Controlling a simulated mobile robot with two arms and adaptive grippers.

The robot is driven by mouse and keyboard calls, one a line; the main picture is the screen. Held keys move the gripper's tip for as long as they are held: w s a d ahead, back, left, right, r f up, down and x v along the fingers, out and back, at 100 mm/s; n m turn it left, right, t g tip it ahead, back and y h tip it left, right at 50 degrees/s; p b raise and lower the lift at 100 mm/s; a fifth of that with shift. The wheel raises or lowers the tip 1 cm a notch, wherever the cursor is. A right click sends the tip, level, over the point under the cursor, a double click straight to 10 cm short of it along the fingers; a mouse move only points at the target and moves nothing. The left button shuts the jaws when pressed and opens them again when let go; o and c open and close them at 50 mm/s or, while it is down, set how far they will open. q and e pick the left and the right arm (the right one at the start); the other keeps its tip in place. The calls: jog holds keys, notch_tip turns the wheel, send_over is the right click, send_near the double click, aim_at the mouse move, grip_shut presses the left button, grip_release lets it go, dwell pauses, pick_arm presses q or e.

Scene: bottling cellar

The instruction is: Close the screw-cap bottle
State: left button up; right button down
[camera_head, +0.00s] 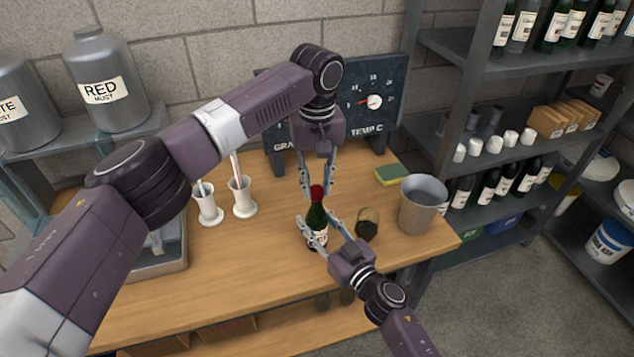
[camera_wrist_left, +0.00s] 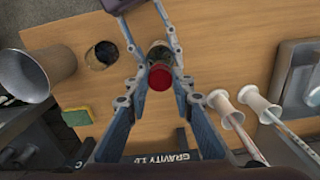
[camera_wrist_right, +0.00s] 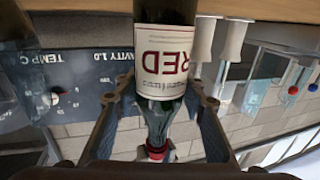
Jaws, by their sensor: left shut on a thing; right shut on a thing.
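The green screw-cap bottle (camera_head: 316,218) stands upright near the front of the wooden table. Its label reads RED in the right wrist view (camera_wrist_right: 165,60). The red cap (camera_head: 317,191) sits at the top of the neck, in line with it; it also shows in the left wrist view (camera_wrist_left: 160,77). I cannot tell how far it is threaded. My left gripper (camera_head: 318,188) points down from above, shut on the red cap. My right gripper (camera_head: 318,237) comes from the front right and is shut on the bottle's body.
A dark glass (camera_head: 367,224) and a metal bucket (camera_head: 422,204) stand right of the bottle. A green-yellow sponge (camera_head: 392,175) lies behind them. Two white holders (camera_head: 242,197) stand to the left. A dark gauge board (camera_head: 385,100) rises at the back. Bare table lies left of the bottle.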

pick_arm(q)
jog(key=m, duration=0.3)
jog(key=shift+m, duration=0.4)
jog(key=m, duration=0.3)
jog(key=shift+m, duration=0.4)
jog(key=m, duration=0.5)
jog(key=shift+a+m, duration=0.1)
jog(key=shift+m, duration=0.2)
jog(key=m, duration=0.5)
jog(key=shift+w+m, duration=0.1)
jog(key=shift+m, duration=0.2)
jog(key=m, duration=0.5)
jog(key=shift+m, duration=0.3)
jog(key=m, duration=0.5)
jog(key=shift+w+m, duration=0.1)
jog(key=shift+m, duration=0.2)
jog(key=m, duration=0.5)
jog(key=shift+m, duration=0.4)
jog(key=m, duration=0.5)
jog(key=shift+m, duration=0.3)
jog(key=m, duration=0.3)
jog(key=shift+w, duration=0.1)
jog(key=shift+f+m, duration=0.1)
jog(key=shift+m, duration=0.8)
jog(key=o, duration=0.7)
